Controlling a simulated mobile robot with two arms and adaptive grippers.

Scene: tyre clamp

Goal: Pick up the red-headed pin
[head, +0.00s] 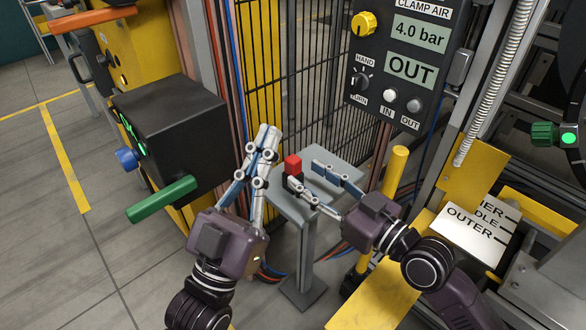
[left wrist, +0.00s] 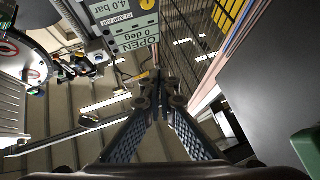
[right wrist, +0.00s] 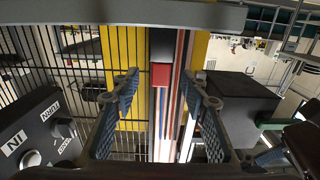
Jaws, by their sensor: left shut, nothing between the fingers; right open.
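The red-headed pin (head: 293,165) stands in a small dark holder (head: 293,181) on a narrow grey stand (head: 345,158). Its shank is hidden. My right gripper (head: 304,176) is open just to the right of the pin, with its fingers pointing toward it. In the right wrist view the red head (right wrist: 161,76) appears between the two spread fingertips, with a gap on each side. My left gripper (head: 270,132) is shut and empty, pointing up, to the left of the pin; its closed fingertips show in the left wrist view (left wrist: 160,80).
A black box (head: 175,130) with a green handle (head: 162,198) stands at left. A wire mesh fence (head: 320,80) rises behind the stand. The control panel (head: 408,65) reading "OUT" and a yellow post (head: 393,175) are at right. Grey floor is open at lower left.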

